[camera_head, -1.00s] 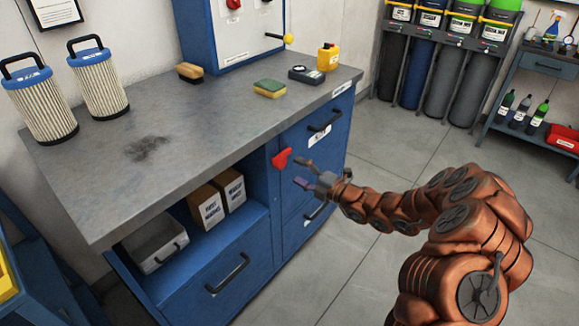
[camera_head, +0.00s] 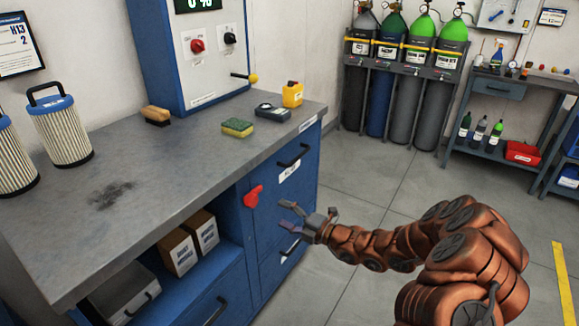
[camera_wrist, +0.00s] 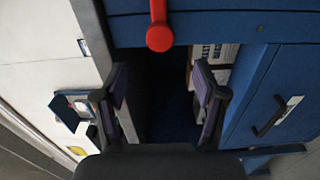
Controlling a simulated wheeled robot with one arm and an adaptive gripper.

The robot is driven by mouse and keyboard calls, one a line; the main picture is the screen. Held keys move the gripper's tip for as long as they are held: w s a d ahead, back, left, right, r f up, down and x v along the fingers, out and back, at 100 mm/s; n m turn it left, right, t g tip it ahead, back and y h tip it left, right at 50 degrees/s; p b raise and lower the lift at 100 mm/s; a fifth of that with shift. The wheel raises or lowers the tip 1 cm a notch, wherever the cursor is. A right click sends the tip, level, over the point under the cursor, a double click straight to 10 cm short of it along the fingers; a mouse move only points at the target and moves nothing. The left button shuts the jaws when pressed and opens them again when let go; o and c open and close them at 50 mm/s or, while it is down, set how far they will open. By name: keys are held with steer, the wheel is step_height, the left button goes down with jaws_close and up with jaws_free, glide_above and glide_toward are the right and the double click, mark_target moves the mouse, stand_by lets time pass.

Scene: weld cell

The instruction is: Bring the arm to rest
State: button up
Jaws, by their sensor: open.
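My copper-coloured arm reaches in from the lower right in the head view. My gripper (camera_head: 287,224) is open and empty, in front of the blue workbench cabinet (camera_head: 262,255). It is below the benchtop's level, close to a red handle (camera_head: 253,196) on the cabinet front. In the wrist view the two fingers of my gripper (camera_wrist: 168,98) stand apart with nothing between them. The red handle (camera_wrist: 159,37) shows above them there. I cannot tell the exact gap between the fingertips and the cabinet.
The grey benchtop (camera_head: 170,185) carries two filter cartridges (camera_head: 60,130), a brush (camera_head: 156,115), a sponge (camera_head: 237,127), a dark device (camera_head: 272,112) and a yellow bottle (camera_head: 292,93). Gas cylinders (camera_head: 408,108) stand at the back wall. The floor (camera_head: 372,190) between is open.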

steer(key=s+a+r+n+g+y+p, duration=0.1)
steer(key=s+a+r+n+g, duration=0.2)
steer(key=s+r+n, duration=0.35)
steer(key=s+a+r+n+g+y+p, duration=0.1)
steer(key=s+a+r+n+g+p, duration=0.1)
steer(key=s+a+r+n+g, duration=0.45)
steer(key=s+d+r+n+g+h+p, duration=0.25)
steer(key=s+r+n, duration=0.45)
steer(key=s+n, duration=0.55)
steer(key=s+d+n+h+p, duration=0.1)
steer(key=s+d+n+h, duration=0.4)
steer(key=d, duration=0.4)
steer(key=s+d+n+h+p, duration=0.2)
steer(key=s+d+n+h, duration=0.3)
steer(key=s+d, duration=0.3)
steer(key=s+d+r+n+t+h+p, duration=0.1)
steer(key=s+d+n+h, duration=0.4)
steer(key=d, duration=0.6)
steer(key=shift+s+d+n+p, duration=0.2)
steer(key=shift+s+n+p, duration=0.55)
steer(key=shift+s+n, duration=0.25)
